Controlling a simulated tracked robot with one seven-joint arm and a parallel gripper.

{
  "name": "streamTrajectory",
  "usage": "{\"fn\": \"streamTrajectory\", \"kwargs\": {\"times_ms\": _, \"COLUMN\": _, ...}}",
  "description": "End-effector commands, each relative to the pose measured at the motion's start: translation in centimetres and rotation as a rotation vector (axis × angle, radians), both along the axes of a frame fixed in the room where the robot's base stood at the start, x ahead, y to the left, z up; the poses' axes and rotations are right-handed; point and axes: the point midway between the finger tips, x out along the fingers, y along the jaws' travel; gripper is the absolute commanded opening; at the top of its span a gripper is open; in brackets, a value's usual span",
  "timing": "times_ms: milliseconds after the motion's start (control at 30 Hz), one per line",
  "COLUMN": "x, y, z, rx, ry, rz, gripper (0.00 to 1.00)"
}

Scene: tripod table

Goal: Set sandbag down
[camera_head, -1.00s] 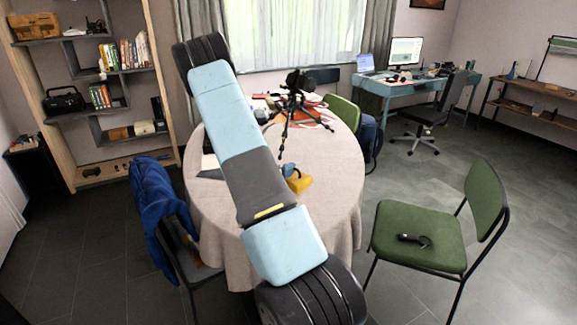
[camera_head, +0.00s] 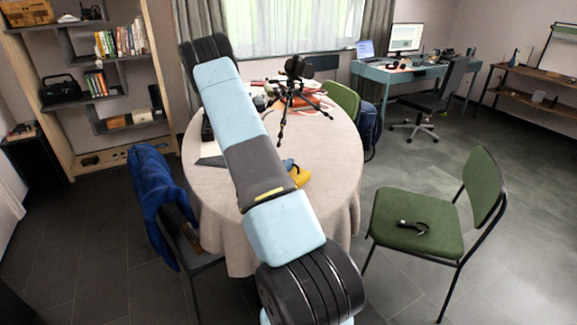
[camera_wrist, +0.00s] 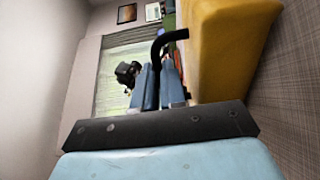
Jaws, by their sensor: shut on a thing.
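The yellow sandbag (camera_head: 301,176) is at the near middle of the round table (camera_head: 335,190), partly hidden behind my arm in the head view. In the wrist view the sandbag (camera_wrist: 222,45) fills the upper right, close beside the pale cloth (camera_wrist: 285,110); I cannot tell whether it touches the cloth. My gripper (camera_wrist: 163,75) is shut on the sandbag's black handle (camera_wrist: 168,42). In the head view only a bit of my gripper (camera_head: 289,164) shows. A black tripod (camera_head: 288,98) with a camera on top stands on the table behind the sandbag.
A green chair (camera_head: 415,225) with a dark object on its seat stands at the right. A chair with a blue jacket (camera_head: 152,200) is at the left table edge. Papers and red items lie at the table's back. Cloth right of the sandbag is clear.

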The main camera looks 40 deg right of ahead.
Motion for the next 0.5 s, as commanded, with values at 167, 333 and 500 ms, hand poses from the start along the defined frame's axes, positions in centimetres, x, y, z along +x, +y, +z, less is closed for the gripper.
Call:
{"fn": "streamTrajectory", "kwargs": {"times_ms": 167, "x": 0.03, "y": 0.0, "z": 0.02, "rx": -0.002, "ry": -0.001, "rz": 0.0, "gripper": 0.0}}
{"fn": "streamTrajectory", "kwargs": {"times_ms": 333, "x": 0.05, "y": 0.01, "z": -0.2, "rx": -0.002, "ry": -0.001, "rz": 0.0, "gripper": 0.0}}
{"fn": "streamTrajectory", "kwargs": {"times_ms": 500, "x": 0.06, "y": 0.04, "z": -0.43, "rx": -0.003, "ry": -0.002, "rz": 0.001, "gripper": 0.0}}
